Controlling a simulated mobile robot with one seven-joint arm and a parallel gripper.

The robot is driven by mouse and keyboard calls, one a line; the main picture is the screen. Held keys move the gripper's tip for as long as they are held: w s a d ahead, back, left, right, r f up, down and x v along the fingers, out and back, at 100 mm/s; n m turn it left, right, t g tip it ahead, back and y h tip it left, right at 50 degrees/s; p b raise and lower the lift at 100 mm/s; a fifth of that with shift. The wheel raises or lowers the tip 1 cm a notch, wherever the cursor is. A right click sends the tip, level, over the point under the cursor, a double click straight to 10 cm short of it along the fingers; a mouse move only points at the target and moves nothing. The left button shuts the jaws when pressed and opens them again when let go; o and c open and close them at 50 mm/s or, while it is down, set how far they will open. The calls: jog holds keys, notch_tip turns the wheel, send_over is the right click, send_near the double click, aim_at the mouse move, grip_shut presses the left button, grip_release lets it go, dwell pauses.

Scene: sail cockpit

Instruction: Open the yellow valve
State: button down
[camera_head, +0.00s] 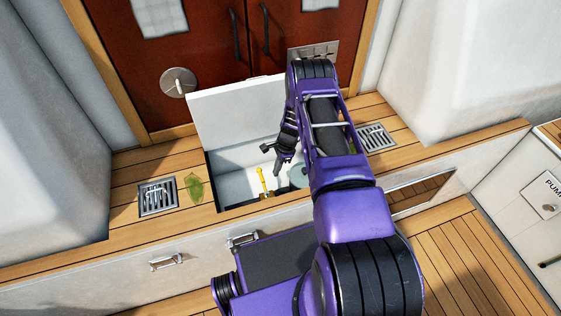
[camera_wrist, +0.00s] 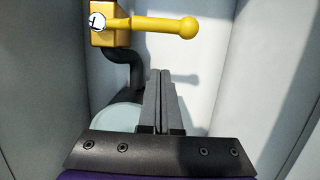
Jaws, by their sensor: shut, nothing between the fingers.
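The yellow valve shows in the head view inside an open white locker, its handle (camera_head: 262,180) standing up from a brass-coloured body (camera_head: 266,195). In the wrist view the yellow handle (camera_wrist: 165,27) runs sideways to the right from the valve body (camera_wrist: 108,22) and ends in a round knob. A dark curved pipe (camera_wrist: 128,68) comes from the body. My gripper (camera_wrist: 160,75) is shut and empty, its fingertips just below the handle in the picture; I cannot tell if they touch it. In the head view my gripper (camera_head: 278,168) reaches into the locker, right of the handle.
The white locker lid (camera_head: 235,108) stands open behind the opening. The locker walls (camera_wrist: 270,70) are close around my gripper. A pale round thing (camera_wrist: 115,117) lies low in the locker. Metal drain grates (camera_head: 158,196) and a green leaf (camera_head: 194,187) are on the wooden ledge (camera_head: 125,187).

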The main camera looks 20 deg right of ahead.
aim_at(261, 170)
jog(key=shift+w+a+r, duration=0.1)
jog(key=shift+a+r, duration=0.2)
jog(key=shift+a, duration=0.55)
jog(key=shift+a+r, duration=0.3)
jog(key=shift+a, duration=0.55)
jog(key=shift+w+a+b, duration=0.2)
jog(key=shift+a+b, duration=0.2)
jog(key=shift+a, duration=0.2)
jog(key=n, duration=0.1)
jog(key=a+n, duration=0.1)
jog(key=n, duration=0.1)
jog(key=shift+w+g+b, duration=0.1)
jog(key=shift+g+b, duration=0.2)
jog(key=shift+g, duration=0.1)
jog(key=s+a+n+g+h, duration=0.2)
jog(key=s+a+n, duration=0.3)
jog(key=n, duration=1)
jog(key=shift+s+a+h, duration=0.4)
jog(key=shift+a, duration=1.35)
jog(key=shift+n, duration=0.3)
jog(key=shift+r, duration=0.1)
jog(key=p+v, duration=0.1)
jog(key=v, duration=1.6)
jog(key=shift+a+p, duration=0.15)
jog(key=shift+p, duration=0.2)
